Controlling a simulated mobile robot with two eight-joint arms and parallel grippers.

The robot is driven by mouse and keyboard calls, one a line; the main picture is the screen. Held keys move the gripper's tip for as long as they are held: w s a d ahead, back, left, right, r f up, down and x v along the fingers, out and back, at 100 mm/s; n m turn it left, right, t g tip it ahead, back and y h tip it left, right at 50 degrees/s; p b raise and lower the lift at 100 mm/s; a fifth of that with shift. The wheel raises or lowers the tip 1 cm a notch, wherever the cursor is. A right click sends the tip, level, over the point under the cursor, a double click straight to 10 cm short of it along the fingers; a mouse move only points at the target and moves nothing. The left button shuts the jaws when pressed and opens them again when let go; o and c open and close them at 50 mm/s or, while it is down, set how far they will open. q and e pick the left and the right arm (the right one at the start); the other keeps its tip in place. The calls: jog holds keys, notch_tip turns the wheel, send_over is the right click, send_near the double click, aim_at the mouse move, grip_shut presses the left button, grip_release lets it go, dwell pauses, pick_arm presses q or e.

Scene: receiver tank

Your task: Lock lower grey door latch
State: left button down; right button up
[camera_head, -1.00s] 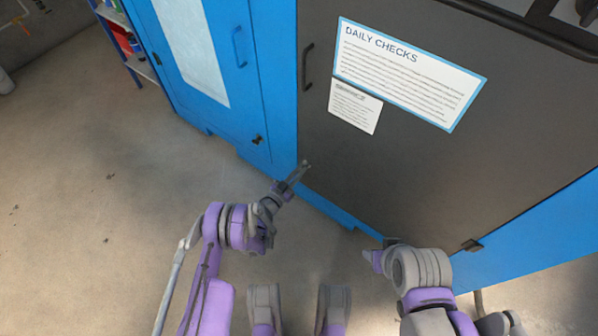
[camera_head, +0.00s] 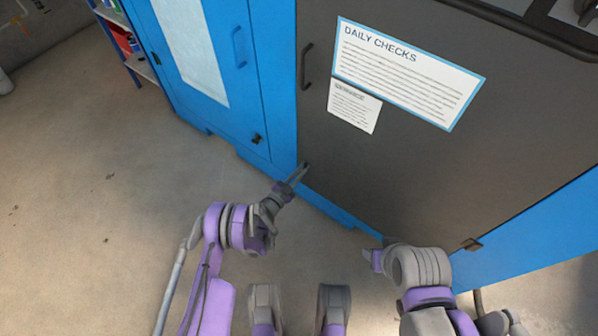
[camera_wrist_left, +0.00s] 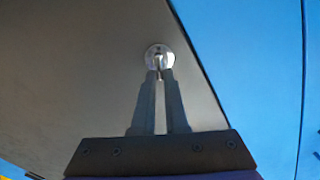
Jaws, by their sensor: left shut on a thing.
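The grey door (camera_head: 400,130) is shut in its blue frame. Its lower latch, a small round metal piece (camera_wrist_left: 160,57), shows in the left wrist view near the door's edge beside the blue frame. My left gripper (camera_head: 302,168) is at the lower left corner of the door. In the left wrist view the fingers (camera_wrist_left: 159,75) are closed on the latch's small tab. The fingers hide part of the latch, and in the head view it is too small to make out. My right arm (camera_head: 415,268) is at the lower right, with its fingertips not clearly seen.
A dark handle (camera_head: 307,66) is higher on the grey door. A "Daily Checks" sheet (camera_head: 408,72) and a smaller notice (camera_head: 354,105) are on it. A blue door (camera_head: 215,70) with its own dark latch (camera_head: 257,139) is to the left. The floor (camera_head: 90,200) at left is clear.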

pick_arm(q)
jog(key=m, duration=0.6)
jog(key=shift+s+d+f, duration=0.15)
jog(key=shift+d+f, duration=0.05)
jog(key=shift+d, duration=0.05)
jog(key=m, duration=0.6)
jog(key=shift+f+m, duration=0.3)
jog(key=shift+f, duration=0.05)
jog(key=c, duration=0.9)
grip_release()
jog(key=shift+d, duration=0.1)
jog(key=shift+c, duration=0.2)
jog(key=shift+s, duration=0.1)
